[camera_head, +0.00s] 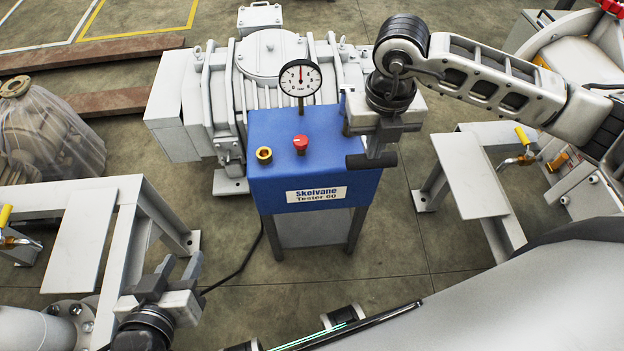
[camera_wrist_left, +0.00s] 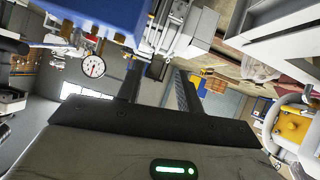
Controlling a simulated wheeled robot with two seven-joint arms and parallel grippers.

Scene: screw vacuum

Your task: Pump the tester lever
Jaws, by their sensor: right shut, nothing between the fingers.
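The blue Skelvane Tester 60 (camera_head: 270,180) stands in the middle of the head view on dark legs. On top are a round dial gauge (camera_head: 300,78), a red knob (camera_head: 300,143) and a brass port (camera_head: 264,154). A black lever grip (camera_head: 371,160) sticks out at its right side; the lever's arm is partly hidden. My right gripper (camera_head: 382,146) is shut and empty, right above the grip; I cannot tell whether they touch. My left gripper (camera_head: 180,268) is open and empty, low at left, apart from the tester. The left wrist view shows the gauge (camera_wrist_left: 93,67) too.
A large grey pump (camera_head: 270,55) stands behind the tester. Grey metal stands flank it at left (camera_head: 130,195) and right (camera_head: 468,170). A plastic-wrapped part (camera_head: 45,135) and rusty beams (camera_head: 100,55) lie at far left. The floor before the tester is mostly clear, with a black cable.

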